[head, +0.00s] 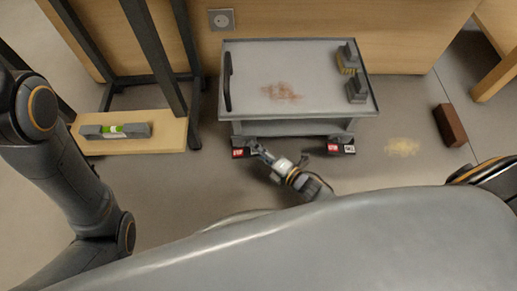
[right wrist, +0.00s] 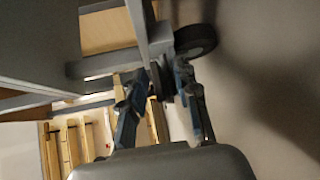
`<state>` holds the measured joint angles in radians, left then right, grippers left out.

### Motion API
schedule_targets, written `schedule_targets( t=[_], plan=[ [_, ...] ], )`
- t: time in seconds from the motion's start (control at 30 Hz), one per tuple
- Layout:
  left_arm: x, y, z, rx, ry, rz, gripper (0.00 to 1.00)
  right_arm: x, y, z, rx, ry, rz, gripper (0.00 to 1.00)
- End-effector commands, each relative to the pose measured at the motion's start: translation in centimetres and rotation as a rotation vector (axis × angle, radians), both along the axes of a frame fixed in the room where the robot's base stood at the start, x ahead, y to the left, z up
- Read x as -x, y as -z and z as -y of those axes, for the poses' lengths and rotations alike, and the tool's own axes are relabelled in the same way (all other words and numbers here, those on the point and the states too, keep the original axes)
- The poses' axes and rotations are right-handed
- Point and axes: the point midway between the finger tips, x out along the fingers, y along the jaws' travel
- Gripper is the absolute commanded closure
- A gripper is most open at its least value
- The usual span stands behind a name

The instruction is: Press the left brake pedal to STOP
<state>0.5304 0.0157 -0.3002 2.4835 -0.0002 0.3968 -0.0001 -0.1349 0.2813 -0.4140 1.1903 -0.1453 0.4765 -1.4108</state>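A grey cart (head: 300,100) stands against the wooden cabinet in the head view. The left brake pedal (head: 239,153), red and black with small white lettering, is low at the cart's front left. A similar right brake pedal (head: 335,149) is at the front right. My right gripper (head: 262,153) is low at the cart's front, just right of the left pedal; I cannot tell whether they touch. In the right wrist view its two fingers (right wrist: 162,105) are apart, near the cart's frame and a black wheel (right wrist: 195,40). My left gripper is outside the view.
The cart top has a dark handle (head: 228,80), a brown stain (head: 280,92) and two brush-like blocks (head: 356,89). A wooden board with a spirit level (head: 115,131) is at left. A brown brick (head: 450,125) and a sandy patch (head: 402,147) are on the floor at right.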

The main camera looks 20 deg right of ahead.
Motion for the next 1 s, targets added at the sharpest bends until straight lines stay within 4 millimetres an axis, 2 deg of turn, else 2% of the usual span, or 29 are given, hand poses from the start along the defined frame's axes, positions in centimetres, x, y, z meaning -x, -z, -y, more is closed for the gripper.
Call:
schedule_targets(
  t=[0.2,0.3,0.47,0.7,0.83,1.0],
  plan=[
    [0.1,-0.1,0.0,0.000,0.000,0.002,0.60,0.1,0.0,0.1,-0.001,0.001,0.000,0.70],
    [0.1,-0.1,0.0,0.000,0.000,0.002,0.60,0.7,-0.1,0.4,0.000,0.000,-0.001,0.70],
    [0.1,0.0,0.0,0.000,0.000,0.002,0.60,3.2,-0.5,1.7,0.001,0.000,-0.003,0.70],
    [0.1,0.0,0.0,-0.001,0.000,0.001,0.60,7.7,-1.3,4.1,0.001,0.001,-0.003,0.70],
    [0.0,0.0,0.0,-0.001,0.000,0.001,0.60,9.3,-1.6,5.0,0.001,0.000,-0.002,0.70],
    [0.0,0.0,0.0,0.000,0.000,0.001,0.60,10.3,-1.9,5.6,-0.001,0.000,0.000,0.70]
  ],
)
